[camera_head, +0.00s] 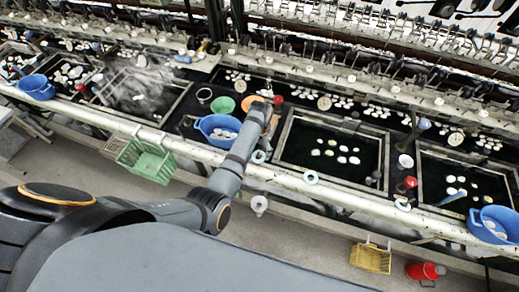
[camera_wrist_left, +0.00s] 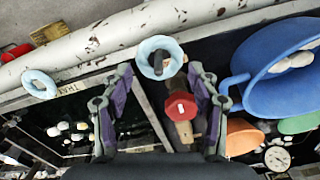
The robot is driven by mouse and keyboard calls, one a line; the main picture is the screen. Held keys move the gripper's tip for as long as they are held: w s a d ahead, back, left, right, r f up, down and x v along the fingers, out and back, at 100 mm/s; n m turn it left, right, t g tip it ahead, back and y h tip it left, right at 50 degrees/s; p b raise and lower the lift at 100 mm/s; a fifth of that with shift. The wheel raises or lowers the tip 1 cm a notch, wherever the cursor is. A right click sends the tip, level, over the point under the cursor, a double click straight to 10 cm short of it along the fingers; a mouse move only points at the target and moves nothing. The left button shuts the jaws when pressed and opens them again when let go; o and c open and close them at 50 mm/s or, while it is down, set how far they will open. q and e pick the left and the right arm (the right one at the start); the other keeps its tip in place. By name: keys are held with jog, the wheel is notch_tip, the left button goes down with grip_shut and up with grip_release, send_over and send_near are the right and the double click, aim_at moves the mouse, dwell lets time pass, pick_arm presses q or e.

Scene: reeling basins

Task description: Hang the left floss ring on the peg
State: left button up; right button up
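The left floss ring, a pale blue ring (camera_head: 258,156), is on the front rail in the head view, just below my left forearm. In the left wrist view the ring (camera_wrist_left: 143,58) shows between the fingertips of my left gripper (camera_wrist_left: 160,72). The fingers are spread, with a small gap on each side of the ring. A dark piece shows in the ring's hole; I cannot tell whether it passes through. In the head view my left gripper is mostly hidden behind my arm. I cannot make out the peg for certain. My right gripper is out of view.
A red-topped object (camera_wrist_left: 180,106) stands close by the left fingers. A blue basin (camera_wrist_left: 262,62) and an orange bowl (camera_wrist_left: 243,136) are beside them. Other pale rings (camera_head: 311,177) (camera_head: 402,204) are along the rail. A dark water basin (camera_head: 333,145) lies to the right.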

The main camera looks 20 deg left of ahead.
pick_arm(q)
jog(key=o, duration=0.3)
notch_tip(320, 180, up, 12)
dwell(0.5)
dwell(0.6)
